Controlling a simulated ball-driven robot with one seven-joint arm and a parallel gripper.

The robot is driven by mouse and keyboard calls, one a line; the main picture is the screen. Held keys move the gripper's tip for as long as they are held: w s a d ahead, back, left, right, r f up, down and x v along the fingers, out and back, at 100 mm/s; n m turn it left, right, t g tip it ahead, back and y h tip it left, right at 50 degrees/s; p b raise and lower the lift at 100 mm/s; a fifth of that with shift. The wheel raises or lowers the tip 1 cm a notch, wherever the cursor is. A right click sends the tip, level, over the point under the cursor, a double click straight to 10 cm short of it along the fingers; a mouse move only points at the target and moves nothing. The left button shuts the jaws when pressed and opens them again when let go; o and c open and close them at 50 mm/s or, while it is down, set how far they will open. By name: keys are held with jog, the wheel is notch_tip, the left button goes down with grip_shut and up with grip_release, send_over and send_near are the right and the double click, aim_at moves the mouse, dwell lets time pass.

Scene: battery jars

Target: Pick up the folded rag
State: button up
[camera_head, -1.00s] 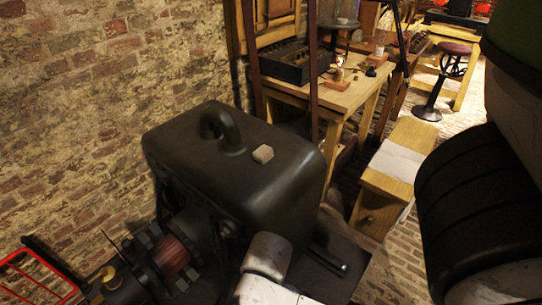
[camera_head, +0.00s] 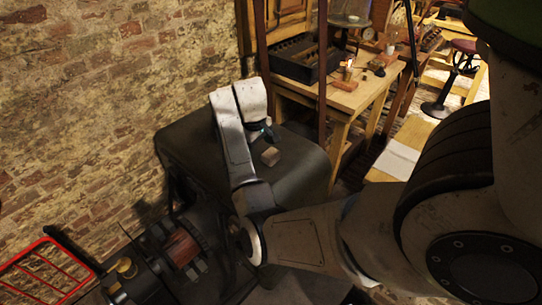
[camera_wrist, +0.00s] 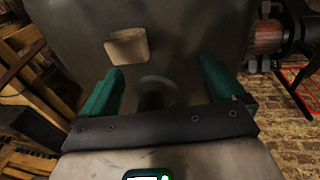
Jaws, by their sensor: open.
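The folded rag (camera_head: 270,157) is a small beige block on top of the dark green machine casing (camera_head: 190,145). In the wrist view the rag (camera_wrist: 127,47) lies beyond the tip of the left finger, apart from the jaws. My gripper (camera_head: 262,132) is over the casing, just behind the rag in the head view. In the wrist view my gripper (camera_wrist: 162,70) shows two teal fingers spread apart with no rag between them. A round grey shape, likely the casing's handle (camera_wrist: 155,90), shows between the fingers. My arm hides the handle in the head view.
A wooden workbench (camera_head: 350,100) with a dark crate (camera_head: 300,60) stands behind the casing. A brick wall (camera_head: 90,110) is on the left. A red metal rack (camera_head: 45,268) and a machine with a copper-red coil (camera_head: 182,248) are at the lower left. The casing top around the rag is clear.

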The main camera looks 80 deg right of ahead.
jog(key=s+d+r+y, duration=0.2)
jog(key=s+d+r, duration=0.1)
jog(key=d, duration=0.2)
send_over(271, 153)
jog(key=shift+m, duration=0.3)
jog(key=f, duration=0.5)
jog(key=shift+a+f, duration=0.25)
jog(key=shift+d+f+p, duration=0.15)
jog(key=shift+f+p, duration=0.2)
jog(key=shift+f, duration=0.95)
jog(key=shift+d+f+p, duration=0.1)
jog(key=shift+f+p, duration=0.2)
jog(key=shift+f, duration=1)
jog(key=shift+c, duration=0.4)
jog(key=c, duration=0.9)
jog(key=shift+c, duration=0.3)
jog(key=shift+r, duration=0.15)
